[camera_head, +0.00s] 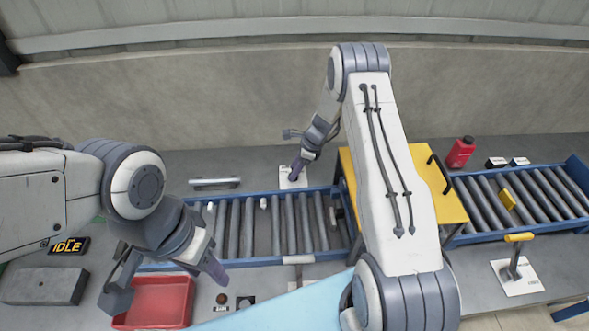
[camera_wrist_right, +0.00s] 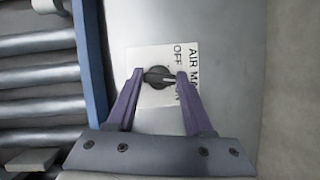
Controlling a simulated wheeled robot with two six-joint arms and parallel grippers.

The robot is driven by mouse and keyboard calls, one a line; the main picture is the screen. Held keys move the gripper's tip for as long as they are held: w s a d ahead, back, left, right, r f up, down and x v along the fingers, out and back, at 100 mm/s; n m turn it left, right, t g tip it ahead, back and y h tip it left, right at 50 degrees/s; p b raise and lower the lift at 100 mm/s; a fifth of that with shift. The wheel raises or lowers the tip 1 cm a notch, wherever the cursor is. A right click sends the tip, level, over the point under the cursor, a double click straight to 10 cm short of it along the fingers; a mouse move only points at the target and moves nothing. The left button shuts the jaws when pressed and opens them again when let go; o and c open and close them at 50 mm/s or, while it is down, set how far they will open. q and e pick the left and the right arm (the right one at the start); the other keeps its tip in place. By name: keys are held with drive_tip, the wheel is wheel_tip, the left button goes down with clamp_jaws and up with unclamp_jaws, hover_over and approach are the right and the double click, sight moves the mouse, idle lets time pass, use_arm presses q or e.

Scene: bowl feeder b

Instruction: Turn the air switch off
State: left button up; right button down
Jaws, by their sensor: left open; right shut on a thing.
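The air switch is a dark round knob (camera_wrist_right: 156,75) on a white plate lettered "AIR MA…" and "OFF" in the right wrist view. The rest of the lettering is hidden by a finger. A pale mark on the knob points toward the right finger. My right gripper (camera_wrist_right: 160,78) has its purple fingers on either side of the knob, shut on it. In the head view the white plate (camera_head: 291,181) lies behind the conveyor, with my right gripper (camera_head: 296,171) over it, covering the knob. My left gripper (camera_head: 175,283) is open and empty above the red tray.
A roller conveyor (camera_head: 233,228) runs in front of the switch. A yellow box (camera_head: 437,185) stands right of it, partly behind my right arm. A yellow-handled lever (camera_head: 518,238) stands at right.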

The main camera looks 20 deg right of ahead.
drive_tip(key=n+g+b, duration=0.1)
drive_tip(key=n, duration=0.2)
drive_tip(key=shift+w+f, duration=0.15)
drive_tip(key=n+g+b, duration=0.1)
drive_tip(key=n+b, duration=0.1)
drive_tip(key=n, duration=0.1)
drive_tip(key=shift+w+n+b, duration=0.1)
drive_tip(key=shift+n+b, duration=0.2)
drive_tip(key=n+g+b, duration=0.2)
drive_tip(key=n, duration=0.2)
drive_tip(key=shift+r+n, duration=0.2)
drive_tip(key=shift+n, duration=0.1)
drive_tip(key=shift+c, duration=1.4)
unclamp_jaws()
